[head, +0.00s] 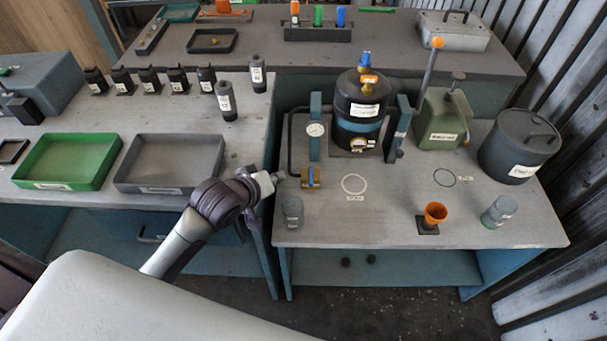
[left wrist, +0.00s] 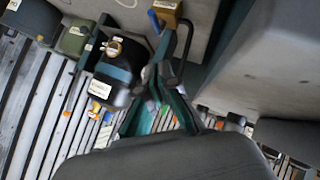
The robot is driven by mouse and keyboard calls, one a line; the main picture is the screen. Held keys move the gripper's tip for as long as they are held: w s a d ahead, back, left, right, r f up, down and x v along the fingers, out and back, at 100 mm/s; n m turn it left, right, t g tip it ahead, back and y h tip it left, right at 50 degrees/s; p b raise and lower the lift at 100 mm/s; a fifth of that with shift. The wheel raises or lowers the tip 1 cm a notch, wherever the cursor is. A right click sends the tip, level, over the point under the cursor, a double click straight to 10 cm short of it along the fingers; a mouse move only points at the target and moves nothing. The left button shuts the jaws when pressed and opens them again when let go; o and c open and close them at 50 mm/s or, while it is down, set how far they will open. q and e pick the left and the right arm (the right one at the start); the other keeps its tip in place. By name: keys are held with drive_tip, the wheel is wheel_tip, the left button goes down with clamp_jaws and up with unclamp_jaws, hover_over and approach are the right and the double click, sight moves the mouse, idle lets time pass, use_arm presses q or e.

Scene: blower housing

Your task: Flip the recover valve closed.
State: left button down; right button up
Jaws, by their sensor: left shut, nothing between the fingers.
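A brass valve block (head: 313,179) with a blue lever sits at the left edge of the right bench, with no readable label. It also shows at the top of the left wrist view (left wrist: 167,12), its blue lever to the left. A black tank (head: 361,104) behind it carries blue and orange fittings (head: 367,70) on top and a brass fitting on its front. I cannot tell from labels which is the recover valve. My left gripper (head: 281,175) is shut and empty, just left of the brass block; its fingers (left wrist: 165,45) point toward the block. My right gripper is out of view.
A pressure gauge (head: 315,130) and a dark pipe stand behind the brass block. A clear jar (head: 293,211) is in front of it, near the bench edge. A white circle (head: 354,184) marks bare bench to the right. A green can (head: 444,118) stands farther right.

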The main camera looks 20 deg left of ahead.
use_arm(q)
approach(310, 172)
drive_tip(key=w+a, duration=0.1)
drive_tip(key=w, duration=0.2)
drive_tip(key=d+f, duration=0.1)
drive_tip(key=f, duration=0.1)
drive_tip(key=shift+w+d+f+p, duration=0.3)
drive_tip(key=shift+d+f, duration=0.05)
drive_tip(key=shift+d, duration=0.05)
drive_tip(key=shift+w+d+f, duration=0.1)
drive_tip(key=shift+d+f, duration=0.15)
drive_tip(key=shift+f, duration=0.2)
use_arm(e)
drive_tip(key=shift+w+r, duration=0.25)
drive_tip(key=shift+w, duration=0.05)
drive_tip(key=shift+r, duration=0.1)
